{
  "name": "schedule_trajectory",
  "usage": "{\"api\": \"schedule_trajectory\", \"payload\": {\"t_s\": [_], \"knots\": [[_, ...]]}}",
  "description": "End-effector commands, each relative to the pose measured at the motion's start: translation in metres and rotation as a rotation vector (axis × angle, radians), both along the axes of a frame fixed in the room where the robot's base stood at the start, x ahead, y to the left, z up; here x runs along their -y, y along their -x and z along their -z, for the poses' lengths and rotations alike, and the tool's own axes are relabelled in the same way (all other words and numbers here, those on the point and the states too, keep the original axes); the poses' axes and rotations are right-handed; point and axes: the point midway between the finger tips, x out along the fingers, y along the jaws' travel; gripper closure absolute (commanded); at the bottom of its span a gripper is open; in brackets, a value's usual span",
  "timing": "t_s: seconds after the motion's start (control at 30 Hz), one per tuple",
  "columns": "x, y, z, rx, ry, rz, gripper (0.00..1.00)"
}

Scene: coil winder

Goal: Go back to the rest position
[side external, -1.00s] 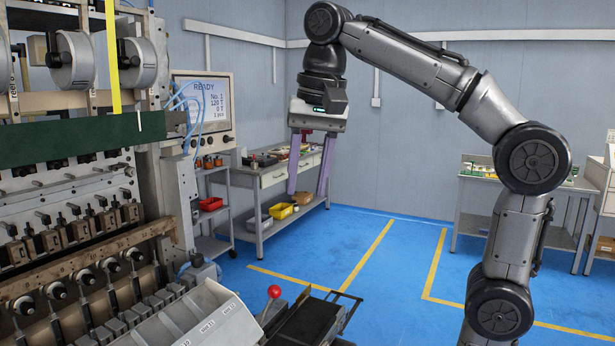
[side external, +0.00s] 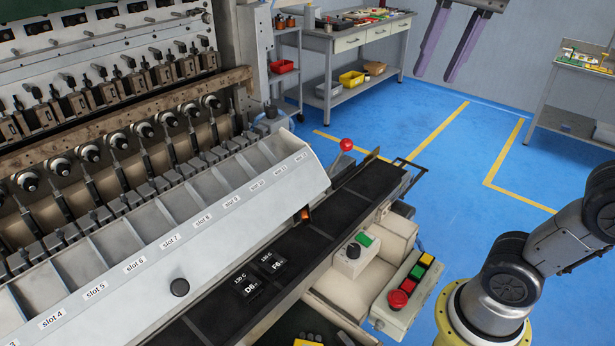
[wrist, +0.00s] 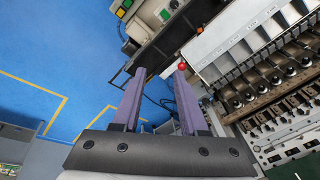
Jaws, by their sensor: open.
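My gripper (side external: 436,79) hangs in the air at the top right of the side external view, with its two purple fingers apart and nothing between them. Its upper part and most of my arm are cut off by the frame. In the wrist view my gripper (wrist: 160,75) is also open and empty. The coil winder (side external: 130,110) fills the left of the side external view, well apart from my gripper. In the wrist view the coil winder (wrist: 283,80) is at the right, beyond and below the fingers.
A slotted grey bin row (side external: 205,220) fronts the winder, beside a black rail (side external: 365,190) bearing two black labelled pieces. A red-knobbed lever (side external: 346,145) sticks up near its end. A button box (side external: 410,290) stands at right. Clear blue floor (side external: 440,140) lies under my gripper.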

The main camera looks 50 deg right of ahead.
Motion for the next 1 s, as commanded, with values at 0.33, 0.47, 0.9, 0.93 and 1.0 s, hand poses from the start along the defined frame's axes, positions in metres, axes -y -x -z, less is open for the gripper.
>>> {"api": "schedule_trajectory", "payload": {"t_s": [0.33,0.47,0.9,0.93,1.0], "knots": [[-0.006,0.042,0.123,0.093,0.093,-0.396,0.57],[-0.008,0.049,0.17,0.133,0.148,-0.565,0.57],[-0.01,0.034,0.202,0.217,0.279,-0.843,0.57],[-0.01,0.034,0.202,0.217,0.279,-0.843,0.57],[-0.01,0.034,0.202,0.217,0.279,-0.842,0.57]]}}
